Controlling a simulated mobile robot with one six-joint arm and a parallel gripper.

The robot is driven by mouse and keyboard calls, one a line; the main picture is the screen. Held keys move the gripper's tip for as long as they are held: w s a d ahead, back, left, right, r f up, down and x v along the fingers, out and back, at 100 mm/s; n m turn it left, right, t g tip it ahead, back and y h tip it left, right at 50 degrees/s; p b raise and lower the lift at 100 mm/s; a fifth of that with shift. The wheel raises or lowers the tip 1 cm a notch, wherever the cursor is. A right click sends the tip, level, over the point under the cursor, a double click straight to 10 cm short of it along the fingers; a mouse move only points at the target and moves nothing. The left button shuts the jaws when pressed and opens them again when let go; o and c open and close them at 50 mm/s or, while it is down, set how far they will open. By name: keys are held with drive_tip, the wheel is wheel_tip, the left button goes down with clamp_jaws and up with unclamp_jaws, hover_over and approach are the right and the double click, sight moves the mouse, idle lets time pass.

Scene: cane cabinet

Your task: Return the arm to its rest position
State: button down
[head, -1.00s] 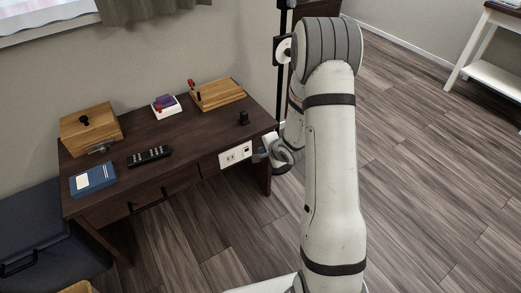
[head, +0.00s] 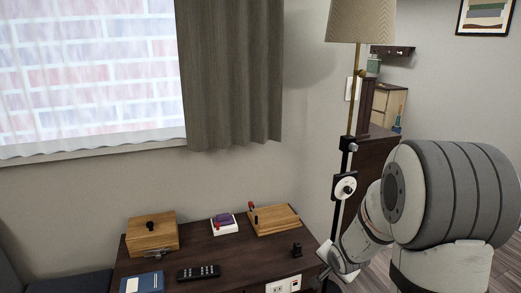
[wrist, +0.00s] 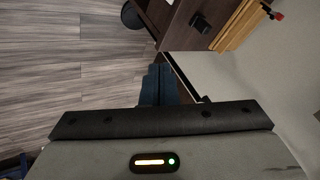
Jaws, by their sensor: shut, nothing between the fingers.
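My arm fills the right side of the head view. In the wrist view my gripper's blue-grey fingers (wrist: 158,84) are together and empty, partly hidden behind the dark wrist edge.
The desk bears a wooden box (head: 152,236), a remote (head: 198,272), a blue book (head: 143,284), a purple-and-white item (head: 224,224), a wooden board (head: 273,220) and a black knob (head: 297,250). A floor lamp (head: 360,22) stands behind my arm.

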drive_tip(key=s+a+r+n+g+p, duration=0.2)
drive_tip(key=s+r+n+p, duration=0.2)
drive_tip(key=s+r, duration=0.8)
drive_tip(key=s+a+r+n+g+p, duration=0.2)
drive_tip(key=s+r+n+p, duration=0.3)
drive_tip(key=s+r, duration=0.7)
drive_tip(key=shift+s+a+r+n+g+y+p, duration=0.3)
drive_tip(key=shift+s+a+r+g+p, duration=0.15)
drive_tip(key=shift+a+p, duration=0.3)
